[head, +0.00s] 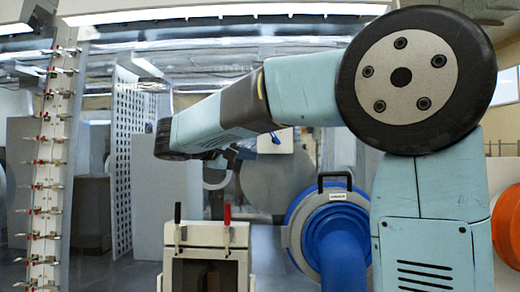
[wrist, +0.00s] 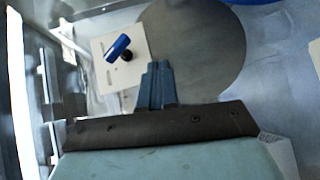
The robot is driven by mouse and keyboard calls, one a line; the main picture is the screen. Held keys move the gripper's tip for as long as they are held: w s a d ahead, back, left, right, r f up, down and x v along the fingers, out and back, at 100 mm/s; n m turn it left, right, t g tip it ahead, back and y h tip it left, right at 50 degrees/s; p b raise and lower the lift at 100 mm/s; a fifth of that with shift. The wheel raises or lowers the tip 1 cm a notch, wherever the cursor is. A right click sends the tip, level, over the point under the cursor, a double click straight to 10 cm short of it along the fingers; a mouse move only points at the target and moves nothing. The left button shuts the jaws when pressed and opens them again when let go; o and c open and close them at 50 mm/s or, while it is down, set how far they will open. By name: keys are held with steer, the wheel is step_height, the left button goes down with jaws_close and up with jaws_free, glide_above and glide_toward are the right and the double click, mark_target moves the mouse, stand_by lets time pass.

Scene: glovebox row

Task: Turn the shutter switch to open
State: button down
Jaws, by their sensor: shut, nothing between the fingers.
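A blue handle (wrist: 117,47) on a dark knob stands on a pale square plate (wrist: 103,77) in the wrist view. I take it to be the shutter switch, but no label is readable. The handle is tilted in the picture. My gripper (wrist: 158,70) is shut and empty, just right of the handle and apart from it. In the head view the blue handle (head: 272,141) shows small beyond my arm. My gripper there is partly hidden behind my own arm, close to the plate.
A large grey disc (wrist: 195,50) lies beside the plate. In the head view a box (head: 206,236) with a black lever and a red lever stands in front. A blue round port (head: 335,220) is at right, and a clamp-lined post (head: 48,170) is at left.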

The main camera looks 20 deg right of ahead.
steer(key=s+a+f, duration=0.2)
steer(key=s+a, duration=0.2)
steer(key=a, duration=0.1)
steer(key=s+d+f+m+g+y, duration=0.1)
steer(key=s+d+f+m+y, duration=0.1)
steer(key=s+d+f+y, duration=0.55)
steer(key=s+d+f+m+g+y, duration=0.2)
steer(key=s+d+f+y, duration=0.3)
steer(key=s+f, duration=0.5)
steer(key=w+d+r+m+y, duration=0.1)
steer(key=w+d+r, duration=0.35)
steer(key=r, duration=0.85)
steer(key=w+d+r+m+y, duration=0.2)
steer(key=w+r, duration=0.6)
steer(key=r, duration=0.4)
steer(key=w+d+r+m+y, duration=0.1)
steer(key=w+d+r, duration=0.35)
steer(key=r, duration=0.85)
glide_toward(275, 138)
steer(key=w+d+f, duration=0.2)
steer(key=d+f, duration=0.2)
steer(key=f, duration=0.1)
steer(key=shift+w+a+f, duration=0.15)
steer(key=shift+a+f, duration=0.35)
steer(key=shift+a, duration=0.2)
steer(key=shift+w+a+f, duration=0.1)
steer(key=shift+a+f, duration=0.4)
steer(key=shift+a, duration=0.2)
